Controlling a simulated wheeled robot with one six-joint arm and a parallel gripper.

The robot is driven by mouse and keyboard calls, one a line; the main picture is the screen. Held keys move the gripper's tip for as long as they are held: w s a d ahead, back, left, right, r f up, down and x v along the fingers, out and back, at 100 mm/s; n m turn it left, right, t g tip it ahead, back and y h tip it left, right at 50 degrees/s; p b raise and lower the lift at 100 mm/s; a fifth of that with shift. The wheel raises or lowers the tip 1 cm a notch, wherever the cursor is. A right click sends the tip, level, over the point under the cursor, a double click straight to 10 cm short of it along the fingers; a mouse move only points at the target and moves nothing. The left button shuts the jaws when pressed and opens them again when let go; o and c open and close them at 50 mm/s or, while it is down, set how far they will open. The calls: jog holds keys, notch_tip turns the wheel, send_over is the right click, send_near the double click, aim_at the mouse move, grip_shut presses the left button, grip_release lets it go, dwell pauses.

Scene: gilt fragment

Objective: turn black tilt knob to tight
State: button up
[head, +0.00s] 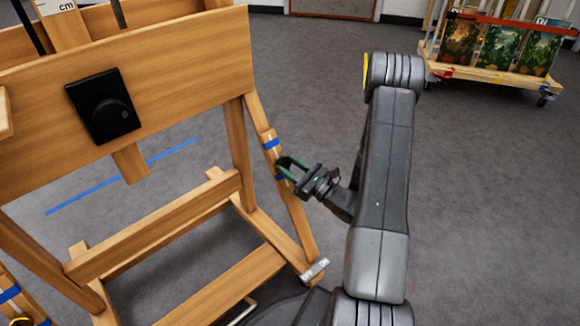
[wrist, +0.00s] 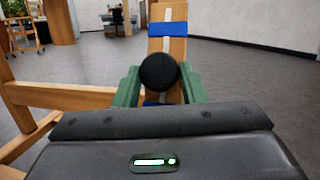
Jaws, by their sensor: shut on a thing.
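My gripper (head: 287,167) has green fingers and is at the slanted wooden strut (head: 283,195) on the easel's right side. In the wrist view, the round black knob (wrist: 158,72) sits between the two green fingers, in front of the strut with blue tape. The gripper is shut on this knob. In the head view the knob is hidden by the fingers, and no tight or loose marking on it is readable.
The wooden easel (head: 180,60) fills the left, with its lower rails near my arm. A metal bracket (head: 315,269) is at the strut's foot. A wheeled cart with pictures (head: 490,65) stands at the back right. Grey floor is clear right of my arm.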

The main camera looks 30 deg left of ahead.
jog(key=o, duration=1)
jog(key=shift+d, duration=0.1)
jog(key=p+v, duration=0.2)
jog(key=v, duration=1.1)
jog(key=shift+d, duration=0.3)
jog(key=shift+a, duration=0.1)
jog(key=b+x, duration=0.2)
jog(key=x, duration=1.1)
jog(key=shift+a, duration=0.35)
jog(key=shift+d, duration=0.1)
